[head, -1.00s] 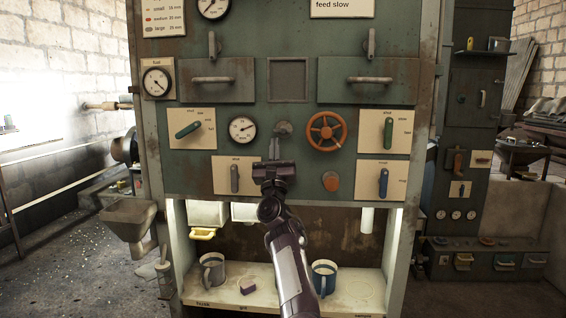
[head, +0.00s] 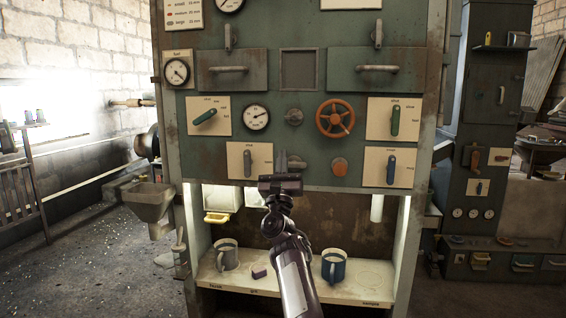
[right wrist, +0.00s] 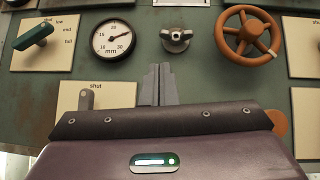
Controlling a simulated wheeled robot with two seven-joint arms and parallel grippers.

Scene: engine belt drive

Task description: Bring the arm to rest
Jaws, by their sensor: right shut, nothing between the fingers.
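My right arm reaches up in front of the green machine panel (head: 215,148). Its gripper (head: 283,160) is shut and empty, with the fingers together and pointing up. In the head view it shows below a small grey knob (head: 293,117) and left of an orange button (head: 339,167). The right wrist view shows the shut fingers (right wrist: 157,86) below the same knob (right wrist: 176,39), with a gap between them in the picture. My left gripper is not in view.
An orange handwheel (head: 335,118), a dial gauge (head: 256,117) and lever plates surround the gripper's place on the panel. Floor at left is open.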

